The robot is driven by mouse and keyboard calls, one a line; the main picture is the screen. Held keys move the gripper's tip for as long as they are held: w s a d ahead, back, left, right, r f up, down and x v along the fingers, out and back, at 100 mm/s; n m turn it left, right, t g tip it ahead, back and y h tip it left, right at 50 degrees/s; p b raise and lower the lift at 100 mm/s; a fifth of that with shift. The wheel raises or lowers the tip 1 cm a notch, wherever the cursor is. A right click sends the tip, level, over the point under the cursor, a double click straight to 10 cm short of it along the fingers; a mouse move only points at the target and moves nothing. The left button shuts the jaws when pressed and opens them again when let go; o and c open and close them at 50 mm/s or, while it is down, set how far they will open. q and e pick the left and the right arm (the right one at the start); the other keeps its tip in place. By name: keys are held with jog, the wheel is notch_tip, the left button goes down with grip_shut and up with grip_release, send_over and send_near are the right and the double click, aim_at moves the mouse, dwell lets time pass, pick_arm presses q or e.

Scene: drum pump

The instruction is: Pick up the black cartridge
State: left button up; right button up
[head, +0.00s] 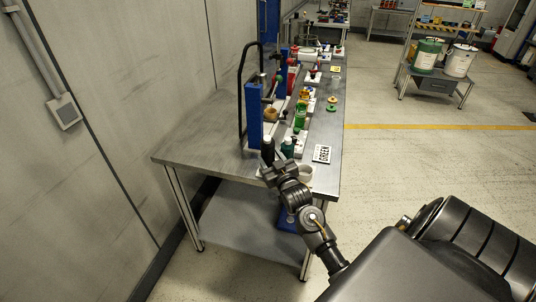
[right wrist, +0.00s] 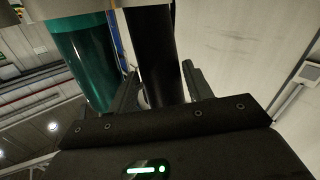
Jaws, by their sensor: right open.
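The black cartridge (head: 267,146) stands at the near end of the workbench, in front of the blue post. In the right wrist view the black cartridge (right wrist: 152,50) lies between the two fingers of my right gripper (right wrist: 158,80). The jaws are open, with a visible gap beside the cartridge; I cannot tell whether either finger touches it. In the head view my right gripper (head: 273,165) is low at the cartridge's near side. A dark green cartridge (head: 288,147) stands just to the right, and it fills the left of the wrist view (right wrist: 82,60). My left gripper is not in view.
The steel workbench (head: 185,150) has free room at its left. A blue post (head: 254,115) with a black hoop stands behind. Several coloured parts line the bench further back.

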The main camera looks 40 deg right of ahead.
jog(key=c, duration=0.8)
jog(key=shift+r, duration=0.15)
jog(key=shift+c, duration=0.5)
